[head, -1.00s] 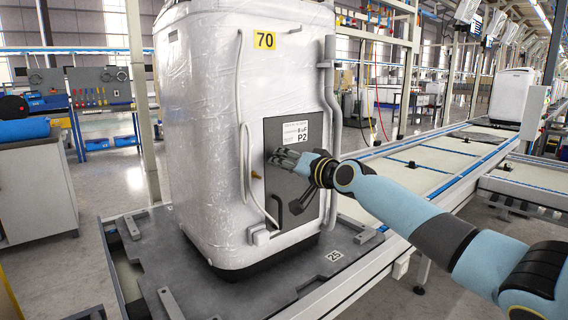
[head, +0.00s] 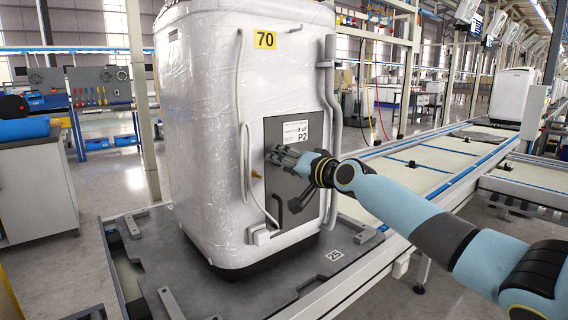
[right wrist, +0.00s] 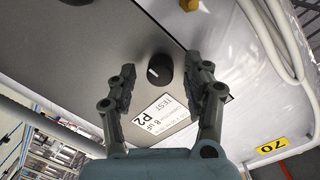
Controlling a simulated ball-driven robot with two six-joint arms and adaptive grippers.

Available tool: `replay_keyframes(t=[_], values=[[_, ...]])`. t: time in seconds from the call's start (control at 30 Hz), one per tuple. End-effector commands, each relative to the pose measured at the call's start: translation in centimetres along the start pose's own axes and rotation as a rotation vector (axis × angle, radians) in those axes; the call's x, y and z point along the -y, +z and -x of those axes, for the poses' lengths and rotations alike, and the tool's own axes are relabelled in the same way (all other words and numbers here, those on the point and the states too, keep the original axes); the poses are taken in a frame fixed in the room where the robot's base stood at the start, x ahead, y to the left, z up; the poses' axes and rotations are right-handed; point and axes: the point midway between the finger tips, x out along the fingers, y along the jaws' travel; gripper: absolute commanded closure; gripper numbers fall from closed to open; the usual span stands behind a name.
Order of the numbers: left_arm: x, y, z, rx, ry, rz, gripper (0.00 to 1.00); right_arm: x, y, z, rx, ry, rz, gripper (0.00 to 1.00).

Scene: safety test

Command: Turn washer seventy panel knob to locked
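The washer (head: 210,110) is a white, plastic-wrapped unit with a yellow label 70 (head: 264,41). It also shows in the right wrist view, with its label 70 (right wrist: 271,149). A grey panel (head: 292,190) is on its front. The round black knob (right wrist: 160,69) with a white pointer mark sits on that panel in the right wrist view; the gripper hides it in the head view. My right gripper (head: 278,157) is at the panel. In the right wrist view its fingers (right wrist: 160,72) are spread, one on each side of the knob with gaps between. My left gripper is not in view.
A white label reading P2 (right wrist: 165,112) is beside the knob. A black handle (head: 300,202) and a brass-coloured part (head: 256,175) are on or by the panel. Grey hoses (head: 333,110) run along the washer. It stands on a dark pallet plate (head: 330,262) beside a conveyor (head: 420,172).

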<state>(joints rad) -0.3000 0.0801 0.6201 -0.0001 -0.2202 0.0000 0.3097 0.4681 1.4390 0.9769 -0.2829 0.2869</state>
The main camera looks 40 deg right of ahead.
Motion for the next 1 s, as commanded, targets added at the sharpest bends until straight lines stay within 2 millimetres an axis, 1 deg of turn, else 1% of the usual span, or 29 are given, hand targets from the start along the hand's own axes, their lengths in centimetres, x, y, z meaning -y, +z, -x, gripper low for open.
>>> replay_keyframes(t=[0.17,0.27,0.4,0.5,0.6,0.77,1.0], values=[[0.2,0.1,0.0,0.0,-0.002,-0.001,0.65,-0.1,0.0,0.4,0.0,0.001,0.003,0.5],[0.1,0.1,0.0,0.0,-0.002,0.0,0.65,-0.1,0.0,1.6,0.001,0.001,0.005,0.5],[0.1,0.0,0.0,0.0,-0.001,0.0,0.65,-0.2,0.0,4.2,0.002,0.002,0.007,0.5],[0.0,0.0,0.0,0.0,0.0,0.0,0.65,-0.1,0.1,5.7,0.002,0.001,0.006,0.5],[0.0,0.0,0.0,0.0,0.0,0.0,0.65,-0.1,0.0,6.7,0.001,0.001,0.004,0.5],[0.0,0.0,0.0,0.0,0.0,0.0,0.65,0.0,0.0,7.5,0.001,0.0,0.002,0.5],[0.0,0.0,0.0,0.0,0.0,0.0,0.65,0.0,0.0,7.5,0.0,-0.001,0.0,0.5]])
